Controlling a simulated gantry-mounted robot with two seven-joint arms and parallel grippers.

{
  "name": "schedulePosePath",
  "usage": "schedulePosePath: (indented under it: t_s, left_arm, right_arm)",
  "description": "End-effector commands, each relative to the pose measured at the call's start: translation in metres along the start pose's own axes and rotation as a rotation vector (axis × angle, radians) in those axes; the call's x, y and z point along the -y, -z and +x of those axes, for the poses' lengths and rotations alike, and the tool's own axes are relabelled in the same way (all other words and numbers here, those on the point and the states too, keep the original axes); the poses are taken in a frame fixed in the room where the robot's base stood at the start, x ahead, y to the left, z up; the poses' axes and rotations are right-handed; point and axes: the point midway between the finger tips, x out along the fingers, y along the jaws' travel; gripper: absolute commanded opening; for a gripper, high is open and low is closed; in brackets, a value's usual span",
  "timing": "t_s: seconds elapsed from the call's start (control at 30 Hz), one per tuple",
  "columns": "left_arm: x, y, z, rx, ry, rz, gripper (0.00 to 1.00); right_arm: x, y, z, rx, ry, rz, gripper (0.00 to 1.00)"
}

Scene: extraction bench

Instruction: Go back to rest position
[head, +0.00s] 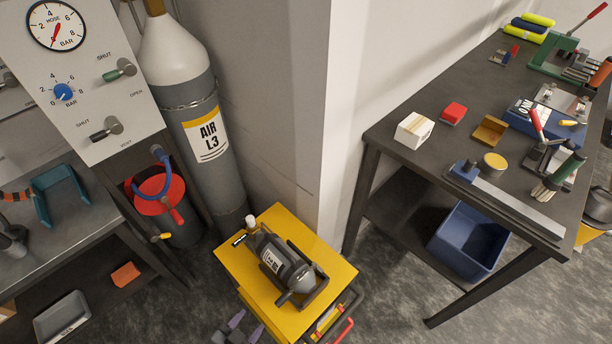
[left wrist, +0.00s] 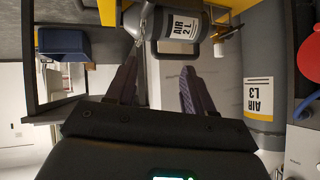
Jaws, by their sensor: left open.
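My left gripper (head: 246,327) shows at the bottom edge of the head view, beside the near left side of the yellow cart. Its two purple fingers are apart with nothing between them. The left wrist view also shows the open fingers (left wrist: 158,75), with the picture turned over. A small grey air bottle (head: 270,255) marked "AIR 2 L" lies in a dark cradle on the yellow cart top (head: 241,277). The bottle also shows in the left wrist view (left wrist: 178,27), beyond the fingertips and apart from them. My right gripper is in neither view.
A tall grey cylinder (head: 195,110) marked "AIR L3" stands behind the cart. A gauge panel (head: 85,75) and bench are at left. A dark workbench (head: 390,140) with boxes and tools is at right, a blue bin (head: 466,240) below it.

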Motion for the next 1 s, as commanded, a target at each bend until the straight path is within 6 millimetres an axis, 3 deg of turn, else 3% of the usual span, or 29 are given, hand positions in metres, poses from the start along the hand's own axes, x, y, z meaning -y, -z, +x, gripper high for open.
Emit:
schedulePosePath:
  t_s: [0.1,0.27,0.37,0.5,0.57,0.77,1.0]
  left_arm:
    - [0.020,0.010,-0.039,0.157,0.059,-0.104,0.53]
    - [0.034,0.012,-0.084,0.338,0.101,-0.244,0.53]
    - [0.034,0.005,-0.107,0.450,0.108,-0.322,0.53]
    - [0.022,-0.024,-0.130,0.648,0.091,-0.418,0.53]
    - [0.029,0.000,-0.146,0.638,0.095,-0.421,0.53]
    - [0.038,0.040,-0.176,0.636,0.095,-0.418,0.53]
    - [0.055,0.104,-0.226,0.636,0.094,-0.416,0.53]
  right_arm:
    - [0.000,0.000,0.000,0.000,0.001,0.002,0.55]
    - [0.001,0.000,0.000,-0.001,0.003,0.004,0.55]
    - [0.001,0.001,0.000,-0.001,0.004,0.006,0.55]
    - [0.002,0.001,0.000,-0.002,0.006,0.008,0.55]
    - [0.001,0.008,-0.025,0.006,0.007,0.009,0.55]
    - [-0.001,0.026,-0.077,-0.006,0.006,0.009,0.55]
    - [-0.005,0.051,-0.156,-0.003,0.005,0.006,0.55]
